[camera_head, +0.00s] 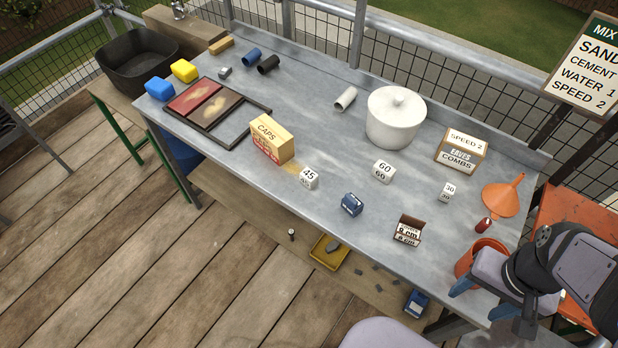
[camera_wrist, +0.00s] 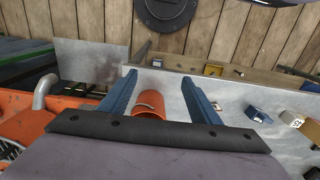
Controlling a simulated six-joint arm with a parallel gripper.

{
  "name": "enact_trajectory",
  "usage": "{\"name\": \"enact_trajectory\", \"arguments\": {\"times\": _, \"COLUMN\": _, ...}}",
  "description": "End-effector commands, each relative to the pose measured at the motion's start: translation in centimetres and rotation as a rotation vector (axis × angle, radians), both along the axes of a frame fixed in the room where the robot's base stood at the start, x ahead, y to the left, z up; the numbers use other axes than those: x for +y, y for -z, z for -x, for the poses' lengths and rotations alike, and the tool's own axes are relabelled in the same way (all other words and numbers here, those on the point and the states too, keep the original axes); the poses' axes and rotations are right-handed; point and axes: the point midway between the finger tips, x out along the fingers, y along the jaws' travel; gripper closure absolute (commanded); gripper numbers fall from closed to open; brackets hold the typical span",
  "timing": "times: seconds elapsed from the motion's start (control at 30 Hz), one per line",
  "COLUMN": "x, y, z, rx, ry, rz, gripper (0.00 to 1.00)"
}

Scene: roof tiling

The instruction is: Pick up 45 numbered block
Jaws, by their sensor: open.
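The white block numbered 45 (camera_head: 309,178) sits on the grey metal table, just right of the CAPS box. In the wrist view the white block (camera_wrist: 297,123) at the right edge looks like the same one, small and partly turned. My gripper (camera_head: 490,305) is at the right front corner of the table, far to the right of the 45 block. In the wrist view my gripper (camera_wrist: 165,78) has its two blue fingers spread apart with nothing gripped. An orange bucket (camera_wrist: 150,104) shows between and below the fingers.
Other numbered blocks, 60 (camera_head: 384,172) and 30 (camera_head: 447,191), stand to the right. The CAPS box (camera_head: 272,139) is close on the left of the 45 block. A blue item (camera_head: 352,204), a spacing card (camera_head: 408,231), a white pot (camera_head: 396,125) and an orange funnel (camera_head: 505,195) also stand here.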

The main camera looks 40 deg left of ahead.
Motion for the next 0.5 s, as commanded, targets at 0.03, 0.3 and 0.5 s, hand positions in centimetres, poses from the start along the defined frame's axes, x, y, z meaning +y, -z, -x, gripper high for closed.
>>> {"name": "enact_trajectory", "arguments": {"times": 0.03, "x": 0.0, "y": -0.7, "z": -0.1, "rx": -0.006, "ry": 0.0, "rz": 0.0, "gripper": 0.43}}
{"name": "enact_trajectory", "arguments": {"times": 0.3, "x": 0.1, "y": -3.8, "z": -0.2, "rx": 0.002, "ry": -0.036, "rz": 0.011, "gripper": 0.43}}
{"name": "enact_trajectory", "arguments": {"times": 0.5, "x": 0.5, "y": -2.5, "z": -2.0, "rx": 0.035, "ry": -0.304, "rz": 0.107, "gripper": 0.43}}
